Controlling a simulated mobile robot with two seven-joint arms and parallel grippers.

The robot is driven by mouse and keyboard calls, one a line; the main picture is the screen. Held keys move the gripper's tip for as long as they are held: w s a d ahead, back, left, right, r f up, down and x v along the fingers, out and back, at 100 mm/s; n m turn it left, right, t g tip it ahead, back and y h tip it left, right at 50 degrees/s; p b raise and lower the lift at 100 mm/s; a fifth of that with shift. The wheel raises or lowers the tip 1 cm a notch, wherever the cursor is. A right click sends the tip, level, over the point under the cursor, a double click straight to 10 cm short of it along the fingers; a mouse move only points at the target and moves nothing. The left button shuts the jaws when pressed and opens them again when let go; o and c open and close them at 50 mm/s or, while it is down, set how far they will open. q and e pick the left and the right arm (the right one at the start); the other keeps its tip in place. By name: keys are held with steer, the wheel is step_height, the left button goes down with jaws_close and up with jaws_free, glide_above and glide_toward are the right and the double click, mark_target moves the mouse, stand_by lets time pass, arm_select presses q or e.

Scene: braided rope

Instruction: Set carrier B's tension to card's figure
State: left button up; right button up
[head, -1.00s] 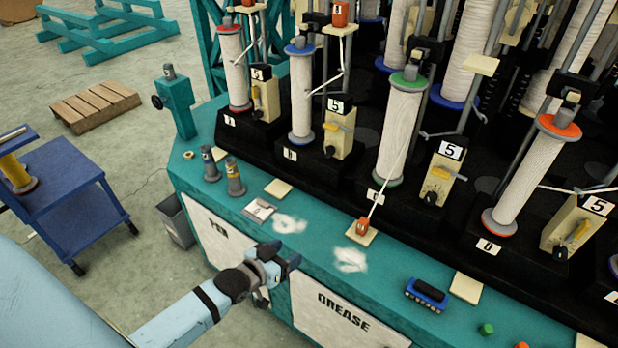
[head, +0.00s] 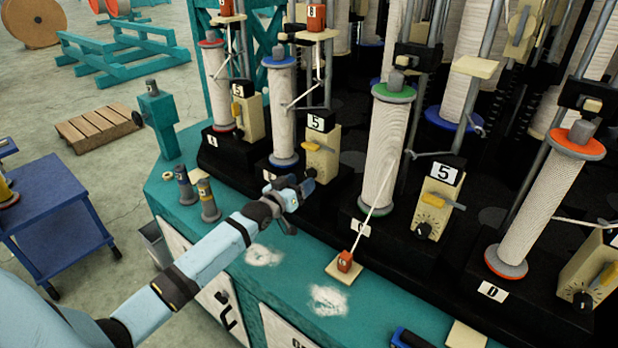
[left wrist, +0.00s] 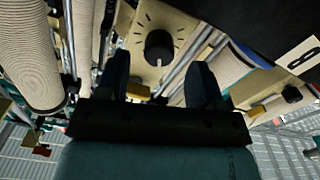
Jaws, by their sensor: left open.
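Carrier B has a blue-flanged white bobbin (head: 283,110) and a cream tension box (head: 322,165) with a "5" plate and a yellow lever (head: 318,147). My left gripper (head: 296,202) is open in front of this box and hides its lower face in the head view. In the left wrist view a black round knob (left wrist: 159,47) with dial ticks shows between and beyond the two spread fingers, apparently untouched. A "B" label (left wrist: 303,57) lies at right there. The small card seen earlier on the teal ledge is hidden, apparently behind my left arm. My right gripper is out of view.
Carrier C's green-flanged bobbin (head: 390,140) and box (head: 437,200) stand to the right. On the teal ledge are two small posts (head: 208,200), white powder patches (head: 328,300) and an orange weight (head: 345,262) on a cream pad, tied by a cord. A blue cart (head: 60,235) stands at left.

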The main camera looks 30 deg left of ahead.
mark_target(307, 177)
arm_select(q)
steer(key=w, duration=0.3)
steer(key=shift+w+d, duration=0.2)
steer(key=shift+w, duration=0.55)
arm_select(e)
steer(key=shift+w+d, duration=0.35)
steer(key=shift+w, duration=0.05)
arm_select(q)
steer(key=shift+c, duration=0.2)
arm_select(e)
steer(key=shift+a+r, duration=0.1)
